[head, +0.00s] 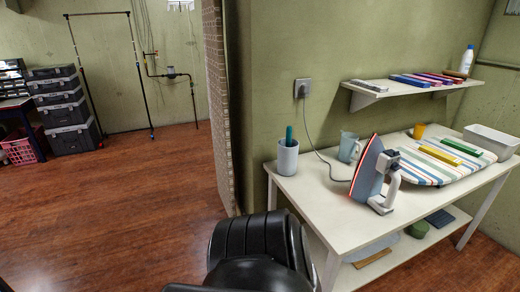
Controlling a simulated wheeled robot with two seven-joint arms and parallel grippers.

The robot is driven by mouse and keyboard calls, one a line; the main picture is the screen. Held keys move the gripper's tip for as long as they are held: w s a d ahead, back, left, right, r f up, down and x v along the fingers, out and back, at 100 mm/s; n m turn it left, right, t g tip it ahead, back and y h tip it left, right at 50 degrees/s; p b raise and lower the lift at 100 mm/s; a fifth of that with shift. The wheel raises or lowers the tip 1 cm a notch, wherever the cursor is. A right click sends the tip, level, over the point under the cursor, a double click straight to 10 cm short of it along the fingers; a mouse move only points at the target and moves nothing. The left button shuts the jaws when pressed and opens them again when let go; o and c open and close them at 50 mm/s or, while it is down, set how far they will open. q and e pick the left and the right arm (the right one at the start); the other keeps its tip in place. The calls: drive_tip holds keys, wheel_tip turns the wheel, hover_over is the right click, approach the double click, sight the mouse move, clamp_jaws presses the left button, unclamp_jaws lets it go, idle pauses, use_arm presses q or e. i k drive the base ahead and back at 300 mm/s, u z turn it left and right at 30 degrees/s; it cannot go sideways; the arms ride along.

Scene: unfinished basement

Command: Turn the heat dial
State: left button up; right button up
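An iron (371,174) stands upright on its heel on the white table (322,207), left of the ironing board. Its blue-grey body has a red edge facing left, and its pale handle (394,186) is on the right. A small grey-and-dark part (387,160) sits near the top of the handle. It may be the heat dial, but it is too small to tell, and its setting cannot be read. The iron's cord (316,150) runs to a wall socket (302,88). Neither of my grippers is in view.
A striped ironing board (408,171) carries yellow and green bars. A cup (287,159), a jug (348,147) and a grey bin (490,140) stand around it. A wall shelf (365,92) hangs above. Open wooden floor (130,200) lies to the left.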

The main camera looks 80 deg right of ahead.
sight(395, 167)
drive_tip(key=z, duration=2.1)
drive_tip(key=i, duration=1.65)
drive_tip(key=z, duration=2.15)
drive_tip(key=i, duration=0.35)
drive_tip(key=z, duration=0.85)
